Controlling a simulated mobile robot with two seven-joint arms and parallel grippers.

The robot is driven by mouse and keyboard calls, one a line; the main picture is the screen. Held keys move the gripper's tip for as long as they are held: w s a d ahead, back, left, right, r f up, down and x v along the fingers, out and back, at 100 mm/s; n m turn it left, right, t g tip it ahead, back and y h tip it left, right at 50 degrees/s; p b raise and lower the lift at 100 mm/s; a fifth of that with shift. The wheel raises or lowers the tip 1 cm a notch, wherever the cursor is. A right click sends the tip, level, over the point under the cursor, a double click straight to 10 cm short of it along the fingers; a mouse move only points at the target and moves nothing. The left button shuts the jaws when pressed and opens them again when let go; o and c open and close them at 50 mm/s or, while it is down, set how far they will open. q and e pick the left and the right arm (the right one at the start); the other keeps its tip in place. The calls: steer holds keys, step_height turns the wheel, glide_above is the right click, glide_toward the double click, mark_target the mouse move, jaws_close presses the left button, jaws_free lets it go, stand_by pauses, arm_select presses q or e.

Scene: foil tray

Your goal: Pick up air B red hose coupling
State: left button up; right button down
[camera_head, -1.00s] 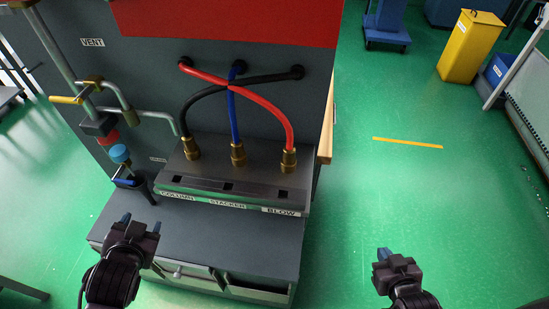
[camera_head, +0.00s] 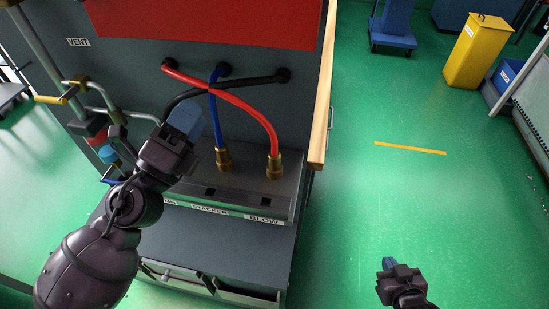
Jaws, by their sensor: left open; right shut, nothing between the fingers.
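The red hose (camera_head: 235,98) arches from the dark panel down to a brass coupling (camera_head: 274,167). That coupling stands upright on the metal block above the "BLOW" label. A blue hose (camera_head: 217,120) ends in another brass coupling (camera_head: 223,159) above the "STACKER" label. My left gripper (camera_head: 185,120) is open, with blue fingertips. It is in front of the block's left part, left of both visible couplings, and holds nothing. It hides the black hose's lower end and coupling. My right gripper (camera_head: 389,264) is shut and empty, low over the green floor to the right.
The metal block (camera_head: 240,190) sits on a dark cabinet ledge (camera_head: 230,240). Pipes and valves (camera_head: 85,125) stand left of my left gripper. A wooden edge (camera_head: 321,90) borders the panel's right side. Open floor lies right, with a yellow bin (camera_head: 477,52) behind.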

arm_select(q)
steer(key=d+f+m+g+h, duration=0.35)
steer(key=d+m+g, duration=0.25)
steer(key=m+g, duration=0.45)
steer(key=m+g+y, duration=0.3)
steer(key=m+y, duration=0.1)
steer(key=m, duration=0.5)
glide_toward(280, 155)
steer(key=shift+w+a+f+h, duration=0.1)
steer(key=shift+w+f+h, duration=0.15)
steer(key=shift+w+f, duration=0.25)
steer(key=x, duration=0.5)
steer(key=shift+p+x, duration=0.4)
steer(key=shift+x, duration=2.45)
steer(key=shift+f, duration=0.15)
arm_select(e)
steer(key=shift+w+r, duration=0.4)
steer(key=shift+r, duration=0.3)
arm_select(q)
steer(key=shift+s, duration=0.1)
